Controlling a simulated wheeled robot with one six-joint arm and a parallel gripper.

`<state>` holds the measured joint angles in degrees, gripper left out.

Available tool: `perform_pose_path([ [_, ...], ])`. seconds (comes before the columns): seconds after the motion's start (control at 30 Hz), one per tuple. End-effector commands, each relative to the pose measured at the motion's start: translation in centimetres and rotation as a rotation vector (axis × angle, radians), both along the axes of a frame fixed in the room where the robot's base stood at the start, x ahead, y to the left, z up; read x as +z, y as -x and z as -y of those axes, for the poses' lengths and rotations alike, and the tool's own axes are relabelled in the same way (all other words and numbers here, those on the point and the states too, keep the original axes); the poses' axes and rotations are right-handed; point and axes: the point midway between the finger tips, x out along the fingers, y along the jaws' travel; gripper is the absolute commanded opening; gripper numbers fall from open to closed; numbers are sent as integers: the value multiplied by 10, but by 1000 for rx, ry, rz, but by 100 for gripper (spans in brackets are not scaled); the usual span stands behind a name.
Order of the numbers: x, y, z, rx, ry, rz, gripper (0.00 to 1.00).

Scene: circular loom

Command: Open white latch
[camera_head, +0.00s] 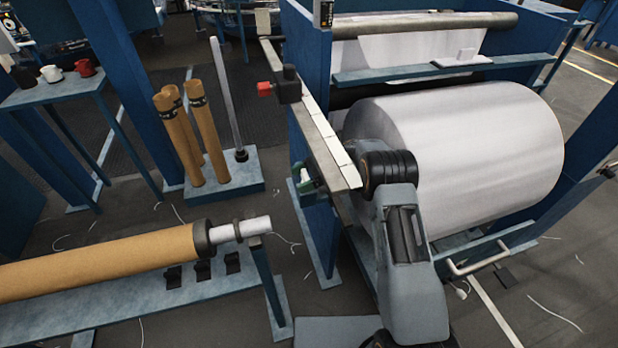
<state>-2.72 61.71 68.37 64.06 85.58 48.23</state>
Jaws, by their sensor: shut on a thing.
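A long white jointed strip (332,143) lies along the top of the metal rail on the blue loom frame's left side. It may be the white latch, but I cannot tell for sure. A dark green and white fitting (306,181) sticks out of the left face of the frame below the rail. My arm rises from the bottom, and its black wrist joint is beside the lower end of the strip, in front of the white roll. My gripper's fingers are hidden beyond the wrist, so their contact with the strip or fitting does not show.
A large white fabric roll (485,155) fills the right, with a bent metal handle (478,258) below it. A black block with a red knob (266,88) stands on the rail. Brown tubes (205,130) and a long brown roll (100,258) are at left. Grey floor is open between.

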Motion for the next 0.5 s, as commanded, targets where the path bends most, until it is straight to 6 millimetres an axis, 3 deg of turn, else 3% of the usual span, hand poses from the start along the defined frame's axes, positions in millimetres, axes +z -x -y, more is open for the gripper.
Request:
perform_pose_path([
  [0.37, 1, 1, -2, 11, -2, 2, 34],
  [0.4, 1, 1, -2, 11, -2, 2, 78],
  [0.5, 1, 1, -1, 10, -2, 2, 88],
])
